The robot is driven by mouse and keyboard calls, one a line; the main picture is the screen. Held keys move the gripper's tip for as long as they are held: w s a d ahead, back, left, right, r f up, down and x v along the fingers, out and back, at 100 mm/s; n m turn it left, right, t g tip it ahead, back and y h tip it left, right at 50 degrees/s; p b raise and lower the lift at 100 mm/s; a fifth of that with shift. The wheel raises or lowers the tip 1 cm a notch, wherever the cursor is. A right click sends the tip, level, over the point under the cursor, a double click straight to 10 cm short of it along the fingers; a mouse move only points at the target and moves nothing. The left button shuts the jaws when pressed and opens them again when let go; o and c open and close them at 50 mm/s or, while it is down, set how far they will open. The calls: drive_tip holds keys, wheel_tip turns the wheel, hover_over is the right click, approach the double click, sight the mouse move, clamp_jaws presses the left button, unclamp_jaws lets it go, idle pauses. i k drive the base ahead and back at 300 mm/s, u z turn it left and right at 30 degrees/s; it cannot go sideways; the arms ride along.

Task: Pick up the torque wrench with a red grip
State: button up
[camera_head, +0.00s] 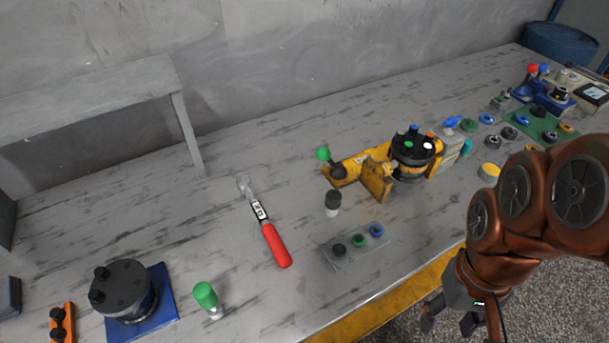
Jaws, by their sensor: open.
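The torque wrench (260,213) lies on the grey marbled table in the head view. Its red grip (276,246) points toward the table's front edge, its middle carries a small white display, and its metal head (243,184) points to the back left. My gripper (449,326) is at the lower right, beyond the yellow front edge and over the floor, well to the right of the wrench. It is open and empty, with its fingers pointing down. Nothing covers the wrench.
A clear plate with small caps (346,264) and a black-topped cylinder (333,203) stand right of the wrench. A green-handled tool (207,298) stands to its left, near a black motor part (123,289). A yellow fixture (377,180) stands behind right. The table behind the wrench is clear.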

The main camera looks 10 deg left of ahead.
sight(244, 181)
drive_tip(key=u, duration=0.5)
drive_tip(key=k, duration=0.15)
drive_tip(key=u, duration=4.2)
drive_tip(key=k, duration=0.7)
drive_tip(key=z, duration=1.35)
